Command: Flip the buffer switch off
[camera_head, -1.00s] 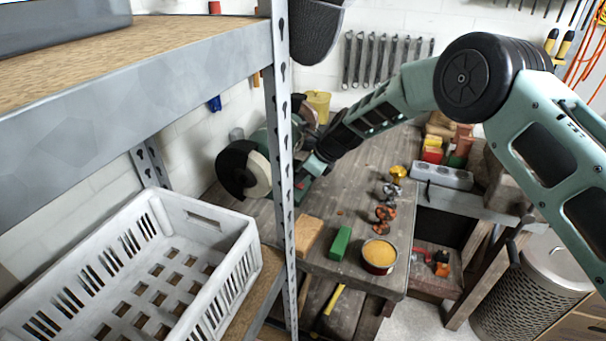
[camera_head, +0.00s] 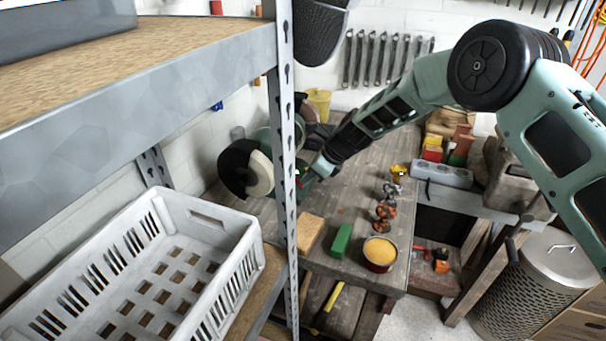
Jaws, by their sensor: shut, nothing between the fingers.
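The buffer (camera_head: 262,172) is a green bench machine with a pale wheel and a dark guard at its left end. It stands on the wooden workbench (camera_head: 330,215), partly hidden by the shelf post. My gripper (camera_head: 306,178) is at the buffer's front right side, just right of the post. It is shut and empty, and its tips are small and partly hidden. The switch cannot be made out; a small red spot shows near the gripper, and I cannot tell whether they touch.
A grey perforated shelf post (camera_head: 285,120) stands in front of the buffer. A white crate (camera_head: 205,215) sits on the lower shelf. A green block (camera_head: 341,240), a tan block (camera_head: 309,232) and a tin of yellow paste (camera_head: 379,254) lie along the bench's front.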

